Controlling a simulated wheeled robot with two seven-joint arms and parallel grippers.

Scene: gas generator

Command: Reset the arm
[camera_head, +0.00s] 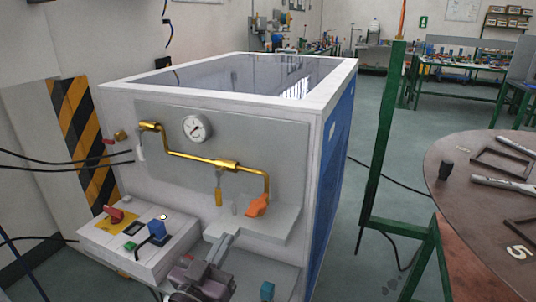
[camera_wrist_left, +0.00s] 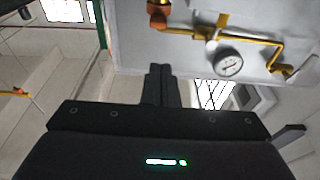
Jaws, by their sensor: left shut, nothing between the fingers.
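My left gripper (camera_head: 230,241) is at the bottom centre of the head view, in front of the gas generator (camera_head: 120,170). Its two dark fingers are together and empty; they also show shut in the left wrist view (camera_wrist_left: 161,70). The fingertips are near the grey ledge below the orange valve handle (camera_head: 257,206); I cannot tell how far apart they are. The generator front carries a brass pipe (camera_head: 190,157) and a round pressure gauge (camera_head: 197,128), which also shows in the wrist view (camera_wrist_left: 229,65). My right gripper is not in view.
A control box (camera_head: 150,262) with a red knob (camera_head: 114,213) and blue switch (camera_head: 157,230) juts out left of my gripper. A green post (camera_head: 382,140) and a round brown table (camera_head: 465,195) stand right. Black cables run at the left. Open floor lies behind.

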